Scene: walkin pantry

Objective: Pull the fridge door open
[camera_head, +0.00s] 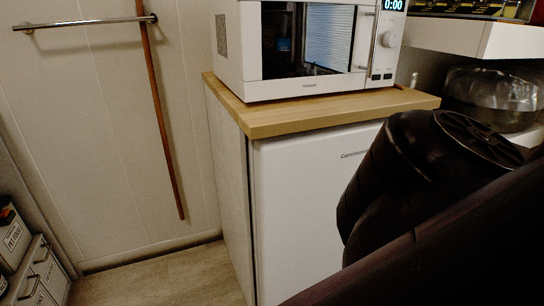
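The white fridge door (300,215) stands under a wooden worktop, at the middle of the head view. Its left edge shows, and the door looks closed against the cabinet. Its right part is hidden behind a dark arm link of mine, which comes in from the right. No door handle can be seen. Neither gripper is in the picture, so I cannot see how either stands to the door.
A white microwave (317,45) sits on the wooden worktop (340,107). A metal rail (85,23) and a brown stick (160,110) are at the left wall. Boxes (42,275) stand at the lower left. Bare floor (165,277) lies left of the fridge.

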